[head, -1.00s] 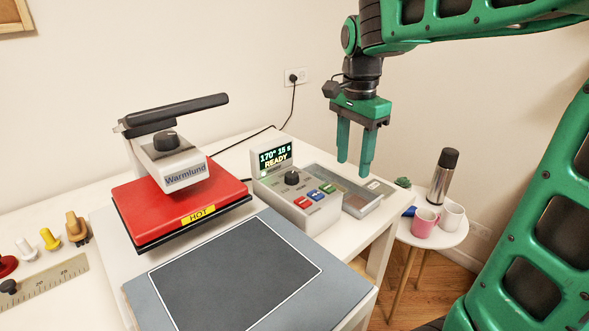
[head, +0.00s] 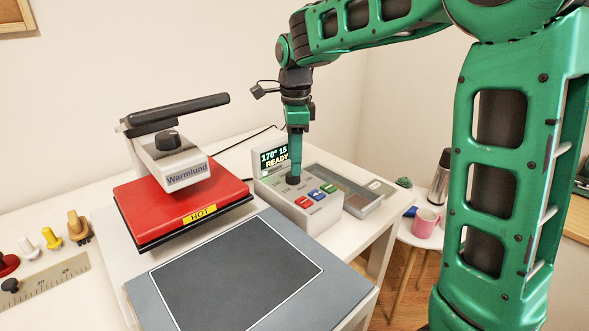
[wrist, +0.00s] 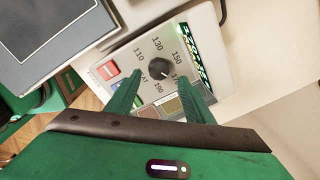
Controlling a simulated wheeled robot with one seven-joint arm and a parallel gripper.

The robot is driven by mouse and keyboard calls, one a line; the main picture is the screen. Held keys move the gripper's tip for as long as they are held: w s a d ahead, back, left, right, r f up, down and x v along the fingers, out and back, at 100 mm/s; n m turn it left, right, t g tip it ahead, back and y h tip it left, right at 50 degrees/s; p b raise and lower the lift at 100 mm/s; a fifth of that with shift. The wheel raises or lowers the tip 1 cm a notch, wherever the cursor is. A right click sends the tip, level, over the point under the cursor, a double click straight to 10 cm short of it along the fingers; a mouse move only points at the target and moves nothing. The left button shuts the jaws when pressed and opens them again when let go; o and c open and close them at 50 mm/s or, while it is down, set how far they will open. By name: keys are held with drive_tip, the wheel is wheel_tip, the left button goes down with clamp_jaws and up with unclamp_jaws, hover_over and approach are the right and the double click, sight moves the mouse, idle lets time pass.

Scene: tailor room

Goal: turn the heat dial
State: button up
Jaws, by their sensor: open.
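The heat dial is a round black knob (wrist: 159,69) on the light grey control box (head: 318,216). Numbers from 110 to 190 ring it in the wrist view, and its white mark points toward 170. My gripper (head: 294,178) is directly above the dial in the head view, pointing down, and mostly hides it. In the wrist view my open gripper (wrist: 160,85) has one finger on each side of the knob, with gaps visible. I cannot tell how far the fingertips are above the panel. The box's display (head: 271,160) reads 170° 15 and READY, partly covered by my finger.
Red and blue buttons (head: 316,194) sit in front of the dial. A red heat press (head: 180,205) labelled HOT is to the left, with a dark pad (head: 236,265) in front. A shallow grey tray (head: 360,202) is to the right. A pink mug (head: 426,222) stands on a side table.

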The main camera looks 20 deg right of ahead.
sight(293, 178)
drive_tip(key=shift+w+f, duration=0.1)
drive_tip(key=shift+f, duration=1.75)
drive_tip(key=shift+c, duration=0.6)
